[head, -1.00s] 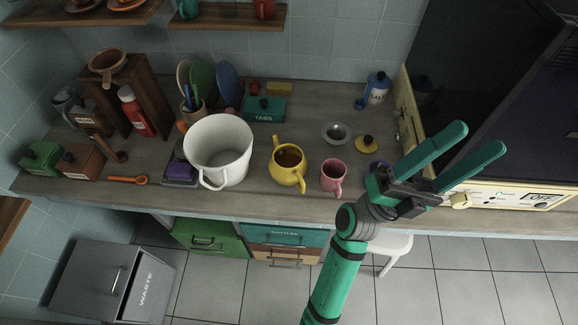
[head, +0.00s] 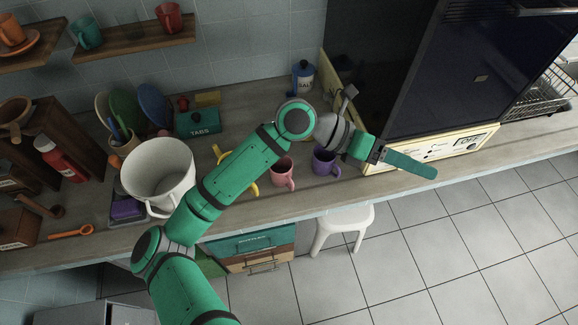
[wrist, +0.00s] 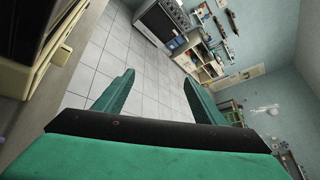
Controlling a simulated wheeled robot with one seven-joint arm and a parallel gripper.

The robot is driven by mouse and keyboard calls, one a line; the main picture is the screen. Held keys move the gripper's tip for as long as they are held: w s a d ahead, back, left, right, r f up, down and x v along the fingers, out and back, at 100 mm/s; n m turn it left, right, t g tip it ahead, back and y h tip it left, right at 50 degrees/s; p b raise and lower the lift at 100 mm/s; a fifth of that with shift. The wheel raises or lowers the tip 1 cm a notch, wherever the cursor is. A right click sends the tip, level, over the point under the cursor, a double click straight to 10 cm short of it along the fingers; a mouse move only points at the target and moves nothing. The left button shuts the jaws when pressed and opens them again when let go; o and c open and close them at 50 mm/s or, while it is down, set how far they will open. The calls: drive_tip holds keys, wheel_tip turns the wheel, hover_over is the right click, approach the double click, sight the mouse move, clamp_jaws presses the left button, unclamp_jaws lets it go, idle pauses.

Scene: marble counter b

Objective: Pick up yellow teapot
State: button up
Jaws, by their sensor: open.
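The yellow teapot (head: 251,189) stands on the counter between the large white pot and the pink mug. My arm crosses in front of it in the head view, so only small yellow parts show on either side of the arm. My gripper (head: 425,168) is well to the right of the teapot, by the front of the cream appliance, pointing right and away from the teapot. In the wrist view my gripper (wrist: 158,77) has its two fingers spread with nothing between them. The teapot is not in the wrist view.
The white pot (head: 158,172) stands left of the teapot. The pink mug (head: 282,174) and purple mug (head: 325,163) stand to its right. The cream appliance (head: 440,146) borders the right side, close to my gripper. A white stool (head: 343,222) stands below the counter edge.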

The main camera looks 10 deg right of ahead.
drive_tip(key=w+a+f+t+y, duration=0.2)
drive_tip(key=w+a+f+y, duration=0.15)
drive_tip(key=a, duration=0.35)
drive_tip(key=w+a+f+n+t+y, duration=0.1)
drive_tip(key=w+a+f+y, duration=0.25)
drive_tip(key=a+f, duration=0.2)
drive_tip(key=w+a+f+t+y, duration=0.2)
drive_tip(key=w+a+f, duration=0.25)
drive_tip(key=a, duration=0.35)
drive_tip(key=w+a+y, duration=0.1)
drive_tip(key=a, duration=0.3)
drive_tip(key=w+a+y, duration=0.1)
drive_tip(key=a, duration=0.2)
drive_tip(key=w+a+n+t+y, duration=0.1)
drive_tip(key=w+a+y, duration=0.1)
drive_tip(key=a, duration=0.2)
drive_tip(key=shift+a+f, duration=0.2)
drive_tip(key=shift+a, duration=0.15)
hover_over(252, 189)
drive_tip(key=f, duration=0.4)
drive_tip(key=shift+s+d+f, duration=0.15)
drive_tip(key=shift+d+f, duration=0.1)
drive_tip(key=shift+s+a+f, duration=0.1)
drive_tip(key=shift+s+f, duration=0.05)
drive_tip(key=shift+f, duration=1.35)
drive_tip(key=shift+s+a+f, duration=0.1)
drive_tip(key=shift+s+f, duration=0.05)
drive_tip(key=shift+f, duration=1.3)
drive_tip(key=c, duration=1.6)
drive_tip(key=shift+r, duration=0.25)
